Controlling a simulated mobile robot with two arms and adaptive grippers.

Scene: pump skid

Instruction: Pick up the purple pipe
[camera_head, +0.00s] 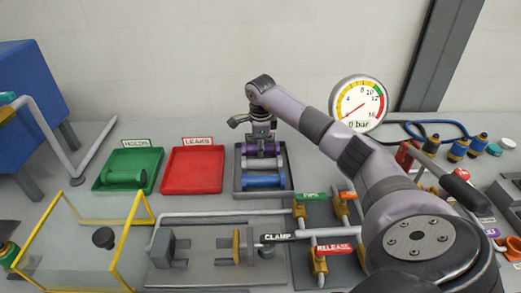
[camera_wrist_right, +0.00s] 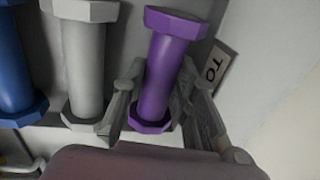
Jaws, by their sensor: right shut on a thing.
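The purple pipe (camera_wrist_right: 166,75) has flanged ends and lies between the two fingers of my right gripper (camera_wrist_right: 155,105) in the right wrist view. The fingers are shut on its middle. In the head view the right gripper (camera_head: 262,138) points down over the back of the dark tray (camera_head: 238,185). The purple pipe (camera_head: 247,149) shows there just below it, partly hidden by the gripper. I cannot tell whether the pipe still touches the tray. My left gripper is not in view.
A grey pipe (camera_wrist_right: 84,65) and a blue pipe (camera_wrist_right: 12,70) lie beside the purple one. The green tray (camera_head: 150,158) holds a green pipe (camera_head: 124,178). The red tray (camera_head: 192,170) is empty. A gauge (camera_head: 358,104) stands behind my right arm. A yellow-framed clear guard (camera_head: 70,240) stands front left.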

